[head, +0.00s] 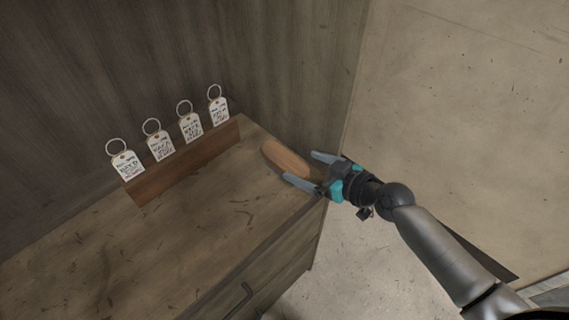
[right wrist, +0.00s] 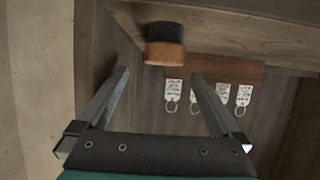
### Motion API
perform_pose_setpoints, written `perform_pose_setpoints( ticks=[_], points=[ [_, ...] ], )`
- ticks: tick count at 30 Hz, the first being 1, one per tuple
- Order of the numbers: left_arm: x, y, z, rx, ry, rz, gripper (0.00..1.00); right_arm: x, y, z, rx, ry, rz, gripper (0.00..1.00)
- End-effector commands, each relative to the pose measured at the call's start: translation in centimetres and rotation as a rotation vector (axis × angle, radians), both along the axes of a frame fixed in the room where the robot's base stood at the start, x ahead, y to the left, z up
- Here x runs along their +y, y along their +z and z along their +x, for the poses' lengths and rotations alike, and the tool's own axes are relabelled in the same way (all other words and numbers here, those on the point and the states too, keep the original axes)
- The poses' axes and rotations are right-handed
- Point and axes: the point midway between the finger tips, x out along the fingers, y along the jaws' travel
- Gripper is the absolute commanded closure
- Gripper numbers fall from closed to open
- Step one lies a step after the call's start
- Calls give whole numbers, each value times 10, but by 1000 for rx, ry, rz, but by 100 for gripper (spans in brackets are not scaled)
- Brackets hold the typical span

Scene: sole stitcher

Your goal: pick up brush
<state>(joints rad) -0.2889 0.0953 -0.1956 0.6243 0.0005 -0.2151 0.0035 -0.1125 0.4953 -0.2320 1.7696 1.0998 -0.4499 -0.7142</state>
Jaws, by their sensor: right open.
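The brush (head: 286,158) has an orange-brown wooden back and lies on the cabinet top near its right back corner. In the right wrist view the brush (right wrist: 165,52) shows a brown wooden part and a dark part, ahead of the fingers. My right gripper (head: 304,170) is open, with its two fingers reaching toward the brush from the right. In the right wrist view my right gripper (right wrist: 158,75) has its fingers wide apart with nothing between the tips, and the brush is beyond them. I cannot tell whether a finger touches the brush. My left gripper is not in view.
The wooden cabinet top (head: 190,225) is mostly bare, with a drawer handle (head: 240,298) on its front. A brown wooden rack (head: 185,163) with several key tags (head: 190,126) stands at the back. A dark wooden wall rises behind; pale floor lies right.

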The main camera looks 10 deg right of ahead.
Motion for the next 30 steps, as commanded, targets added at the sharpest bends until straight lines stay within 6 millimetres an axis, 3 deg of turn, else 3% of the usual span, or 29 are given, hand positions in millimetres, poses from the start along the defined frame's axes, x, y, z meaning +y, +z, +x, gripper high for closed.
perform_pose_setpoints(
  ticks=[21,30],
  points=[
    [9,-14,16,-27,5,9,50,41,-34,54,-1,-1,1,0],
    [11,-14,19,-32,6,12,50,43,-35,57,1,-1,-1,0]
  ],
)
